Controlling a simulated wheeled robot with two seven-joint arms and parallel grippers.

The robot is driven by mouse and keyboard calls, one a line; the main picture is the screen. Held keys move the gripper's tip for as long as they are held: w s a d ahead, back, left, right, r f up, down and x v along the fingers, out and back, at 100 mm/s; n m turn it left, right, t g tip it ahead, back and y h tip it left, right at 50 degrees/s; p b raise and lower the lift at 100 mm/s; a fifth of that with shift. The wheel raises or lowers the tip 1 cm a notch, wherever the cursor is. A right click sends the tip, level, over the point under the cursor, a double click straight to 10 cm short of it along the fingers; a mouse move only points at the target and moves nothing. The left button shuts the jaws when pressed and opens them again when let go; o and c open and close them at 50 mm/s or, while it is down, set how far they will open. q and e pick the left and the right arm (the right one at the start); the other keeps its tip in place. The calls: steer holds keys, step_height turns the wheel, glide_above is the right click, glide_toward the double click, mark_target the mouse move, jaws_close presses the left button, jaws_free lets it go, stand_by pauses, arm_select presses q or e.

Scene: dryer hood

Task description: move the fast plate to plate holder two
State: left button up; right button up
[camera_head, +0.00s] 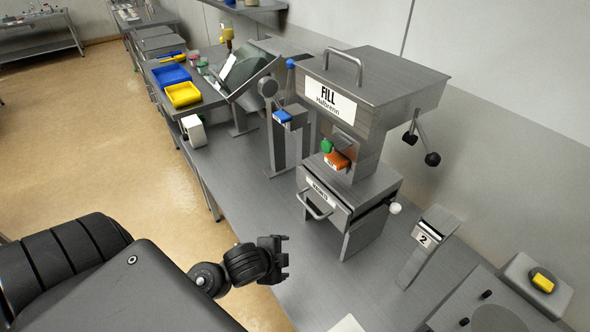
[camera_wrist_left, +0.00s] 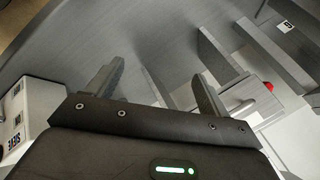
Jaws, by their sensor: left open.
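Plate holder two (camera_head: 432,243), a grey slanted stand with a white "2" label, is on the bench at the right in the head view. My left gripper (camera_head: 285,259) is over the near edge of the bench, left of this holder and well apart from it. I cannot make out a plate marked fast in either view. My right gripper is not in view.
The grey "FILL" machine (camera_head: 350,100) stands at the back of the bench, with a drawer (camera_head: 325,195) below. A device with a yellow button (camera_head: 543,283) is at the far right. In the wrist view, a labelled switch box (camera_wrist_left: 30,110) is at left and a red knob (camera_wrist_left: 268,86) at right.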

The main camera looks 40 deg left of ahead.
arm_select(q)
steer(key=w+a+r+m+t+h, duration=0.15)
steer(key=w+r+m+t, duration=0.25)
steer(key=w+r+m, duration=0.55)
steer(key=m+t+h+p, duration=0.1)
steer(key=m+h+p, duration=0.15)
steer(key=m, duration=1.55)
glide_toward(331, 161)
steer(key=shift+h, duration=0.3)
steer(key=p+x, duration=0.2)
steer(key=x, duration=0.5)
steer(key=shift+w+a+f, duration=0.1)
steer(key=shift+w+a, duration=0.05)
steer(key=shift+w, duration=0.05)
steer(key=shift+w+f+p, duration=0.3)
steer(key=shift+w+f, duration=0.05)
steer(key=shift+w, duration=0.2)
steer(key=shift+c, duration=0.3)
steer(key=c, duration=1)
steer(key=o, duration=0.4)
steer(key=c, duration=0.7)
